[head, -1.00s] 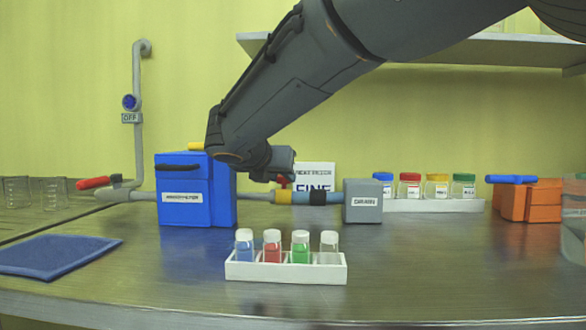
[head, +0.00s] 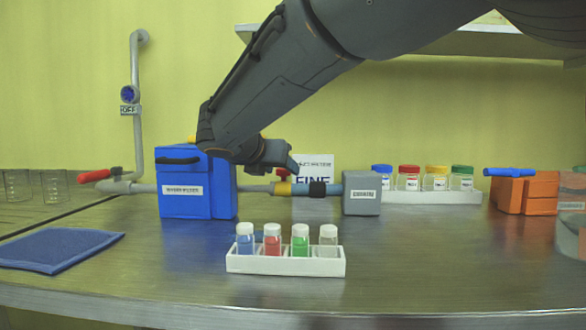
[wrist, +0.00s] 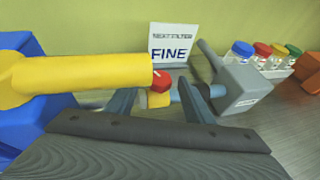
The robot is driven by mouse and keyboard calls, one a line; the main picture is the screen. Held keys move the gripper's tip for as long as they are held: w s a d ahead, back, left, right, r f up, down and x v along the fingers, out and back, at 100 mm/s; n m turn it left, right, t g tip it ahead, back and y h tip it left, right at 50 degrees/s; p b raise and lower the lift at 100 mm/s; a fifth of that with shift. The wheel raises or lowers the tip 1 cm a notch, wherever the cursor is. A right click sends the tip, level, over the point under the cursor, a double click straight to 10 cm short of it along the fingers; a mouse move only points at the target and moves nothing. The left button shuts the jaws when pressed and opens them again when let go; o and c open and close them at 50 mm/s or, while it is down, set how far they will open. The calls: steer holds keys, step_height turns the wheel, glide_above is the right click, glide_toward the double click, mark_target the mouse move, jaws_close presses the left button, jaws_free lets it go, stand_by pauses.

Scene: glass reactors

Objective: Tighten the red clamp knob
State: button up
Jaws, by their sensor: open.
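The red clamp knob (head: 282,172) sits on top of a yellow coupling (head: 283,188) in the pipe between the blue box and a grey block. In the wrist view the knob (wrist: 161,80) shows just beyond my fingers, between them in the picture, with the yellow coupling (wrist: 159,99) under it. My gripper (wrist: 158,100) is open, with nothing between its fingers. In the head view my gripper (head: 291,162) is just above and left of the knob; whether it touches the knob cannot be told.
A thick yellow bar (wrist: 75,78) over the blue box (head: 184,204) runs close to my left finger. The grey block (head: 361,205) stands to the right. A "FINE" sign (head: 314,163) is behind. A white vial rack (head: 285,264) stands in front. The right bench front is clear.

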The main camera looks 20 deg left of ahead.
steer(key=p+v, duration=0.1)
steer(key=v, duration=0.7)
steer(key=shift+w+p, duration=0.15)
steer(key=shift+p, duration=0.25)
